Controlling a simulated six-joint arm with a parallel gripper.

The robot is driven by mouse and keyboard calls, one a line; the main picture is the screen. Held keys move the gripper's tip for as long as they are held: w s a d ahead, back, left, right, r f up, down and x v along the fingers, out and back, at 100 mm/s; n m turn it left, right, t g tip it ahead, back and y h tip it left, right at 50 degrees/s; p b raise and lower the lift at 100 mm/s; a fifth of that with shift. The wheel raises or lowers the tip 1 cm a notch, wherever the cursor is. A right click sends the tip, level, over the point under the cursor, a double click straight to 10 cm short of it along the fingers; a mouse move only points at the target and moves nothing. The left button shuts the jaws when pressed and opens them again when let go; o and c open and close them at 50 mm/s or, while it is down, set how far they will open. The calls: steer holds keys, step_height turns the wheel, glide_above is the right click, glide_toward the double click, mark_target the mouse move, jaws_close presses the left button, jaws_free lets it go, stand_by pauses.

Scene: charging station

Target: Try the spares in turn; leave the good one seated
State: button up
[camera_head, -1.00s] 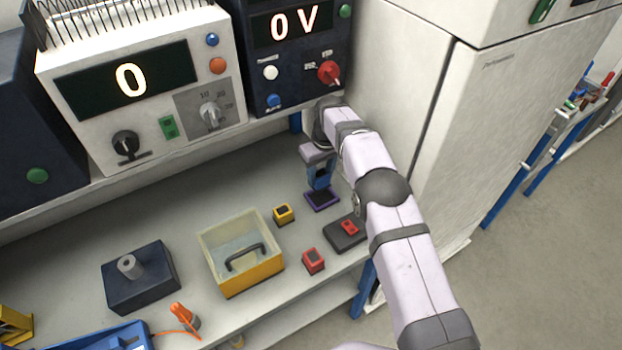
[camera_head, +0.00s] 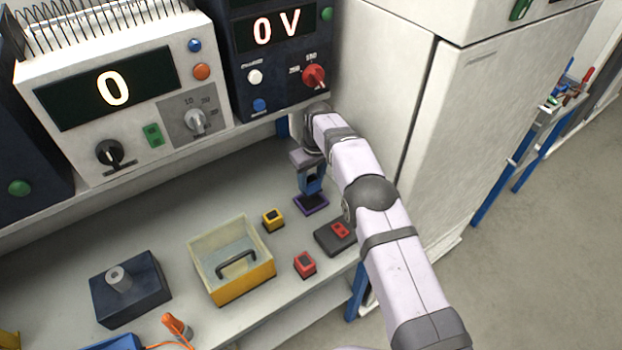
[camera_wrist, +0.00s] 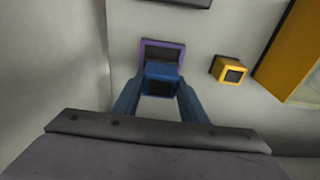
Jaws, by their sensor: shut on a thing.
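My gripper (camera_wrist: 160,95) has blue fingers and is shut on a small blue block (camera_wrist: 162,72) with a dark face. In the head view my gripper (camera_head: 310,182) hangs over the purple-rimmed square (camera_head: 311,204) at the right of the bench. In the wrist view the block overlaps the purple-rimmed square (camera_wrist: 148,44); whether they touch is not clear. A yellow block (camera_head: 272,219) with a dark top stands just left of it, also seen in the wrist view (camera_wrist: 229,70). A red block (camera_head: 305,265) stands nearer the front edge.
A dark box with a red switch (camera_head: 338,236) lies close in front of the square. A dark block with a grey post (camera_head: 130,290) is farther left. Display units, both reading 0, stand above; a white cabinet (camera_head: 395,100) bounds the right.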

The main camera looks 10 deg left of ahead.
mark_target(311, 191)
steer(key=shift+f+b, duration=1.75)
steer(key=shift+f, duration=1)
steer(key=o, duration=1.2)
steer(key=shift+c, duration=0.2)
steer(key=shift+s+d+r+b, duration=0.1)
steer(key=shift+r+b, duration=0.3)
steer(key=shift+r, duration=0.8)
steer(key=shift+s+d+r+b, duration=0.15)
steer(key=shift+r+b, duration=0.2)
steer(key=shift+r, duration=0.9)
steer(key=shift+s+d+r+b, duration=0.1)
steer(key=shift+r+b, duration=0.3)
steer(key=shift+r, duration=0.8)
